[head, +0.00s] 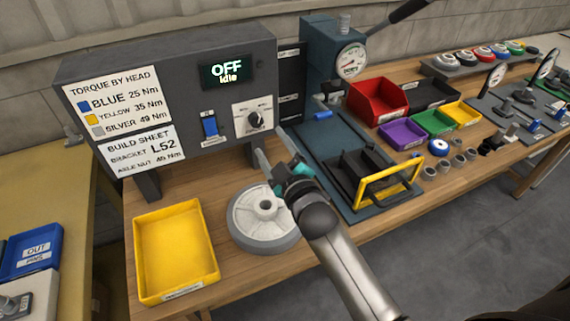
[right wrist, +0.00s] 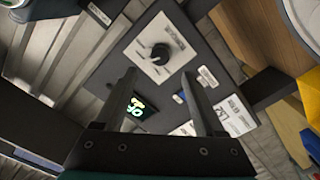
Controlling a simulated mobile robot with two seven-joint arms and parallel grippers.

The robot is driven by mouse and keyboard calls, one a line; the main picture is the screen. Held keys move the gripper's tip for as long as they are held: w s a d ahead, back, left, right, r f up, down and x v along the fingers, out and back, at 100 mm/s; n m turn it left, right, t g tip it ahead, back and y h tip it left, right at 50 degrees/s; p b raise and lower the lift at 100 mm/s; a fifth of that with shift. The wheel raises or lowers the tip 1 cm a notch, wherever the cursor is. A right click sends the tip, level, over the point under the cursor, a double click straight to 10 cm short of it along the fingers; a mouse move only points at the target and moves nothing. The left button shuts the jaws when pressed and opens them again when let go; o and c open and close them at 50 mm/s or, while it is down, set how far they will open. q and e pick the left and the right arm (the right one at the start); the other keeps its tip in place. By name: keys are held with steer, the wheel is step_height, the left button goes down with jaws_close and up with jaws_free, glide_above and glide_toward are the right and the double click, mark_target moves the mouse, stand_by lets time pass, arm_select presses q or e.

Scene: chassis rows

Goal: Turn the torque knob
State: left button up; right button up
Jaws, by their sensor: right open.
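The torque knob (head: 255,119) is a black dial on a white plate at the lower right of the grey control box (head: 165,75). In the right wrist view the knob (right wrist: 160,53) sits on its tilted white plate, beyond the fingers. My right gripper (head: 272,150) is open and just below and in front of the knob, apart from it. Its two fingers (right wrist: 160,95) show in the wrist view with nothing between them but the panel behind. The display (head: 226,71) reads OFF, Idle. My left gripper is not in view.
A blue rocker switch (head: 210,127) sits left of the knob. Below are a grey wheel (head: 247,232) and a yellow tray (head: 143,253). A press with a gauge (head: 330,62) stands close on the right, with coloured bins (head: 374,103) beyond it.

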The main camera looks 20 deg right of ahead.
steer(key=s, duration=0.7)
steer(key=shift+s+d, duration=0.1)
steer(key=shift+d, duration=0.05)
stand_by(0.3)
steer(key=s+a+f+m+g, duration=0.1)
steer(key=s+f+m+g, duration=0.2)
steer(key=s+f+g, duration=0.55)
steer(key=s+f+m+g, duration=0.2)
steer(key=s+m+g, duration=0.3)
steer(key=s, duration=0.8)
steer(key=s+f+n+g+b, duration=0.1)
steer(key=s+f+n+g, duration=0.15)
steer(key=f, duration=2.15)
steer(key=s+d+f+g+b, duration=0.1)
steer(key=s+d+f, duration=0.1)
steer(key=s+f, duration=1.2)
steer(key=shift+s+d+f+m+h+b, duration=0.25)
steer(key=shift+s+f+m+h+b, duration=0.1)
steer(key=shift+s, duration=0.4)
